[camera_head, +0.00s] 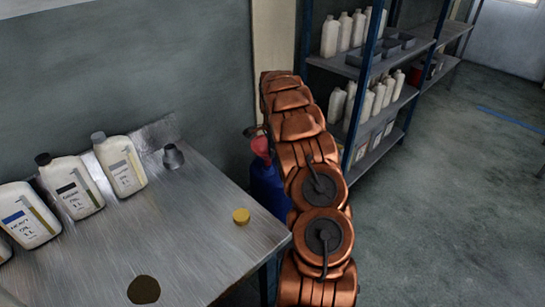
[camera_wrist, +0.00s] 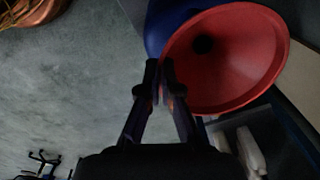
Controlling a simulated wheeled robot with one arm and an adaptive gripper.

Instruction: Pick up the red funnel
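The red funnel (camera_wrist: 228,60) fills the upper right of the wrist view, its wide mouth facing the camera and a dark hole inside. In the head view the red funnel (camera_head: 262,147) shows small, at the top of a blue drum (camera_head: 268,188), left of my copper arm. The blue drum (camera_wrist: 160,25) also shows behind the funnel in the wrist view. My gripper (camera_wrist: 160,72) has its two dark fingertips nearly together at the funnel's left rim, and it looks shut on that rim. In the head view the fingers cannot be made out.
A metal table (camera_head: 190,235) at left holds several white oil bottles (camera_head: 72,187), a grey metal cup (camera_head: 173,156) and a yellow cap (camera_head: 241,216), with a dark round opening near its front. Blue-framed shelves (camera_head: 362,75) with white bottles stand behind my arm.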

